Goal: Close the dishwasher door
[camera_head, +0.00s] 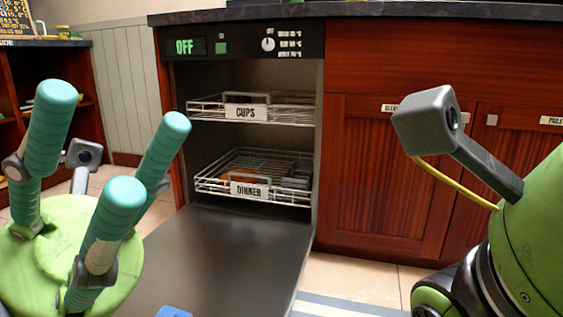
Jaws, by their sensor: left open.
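The dishwasher (245,45) stands in the counter with its front open; its panel reads OFF. Its grey door (225,245) is folded down, its inner face up, reaching towards me past the bottom of the picture. My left gripper (118,140) is at the left, its teal fingers spread apart and empty. It is in front of the door's left side and hides part of it; I cannot tell whether it touches. My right gripper (535,235) shows only in part at the right edge, with its green body and grey camera arm; its fingers do not show.
An upper rack labelled CUPS (245,110) and a lower rack labelled DINNER (250,187) sit inside the dishwasher. Red-brown cabinets (375,180) stand right of it. A small blue object (173,312) shows at the bottom edge.

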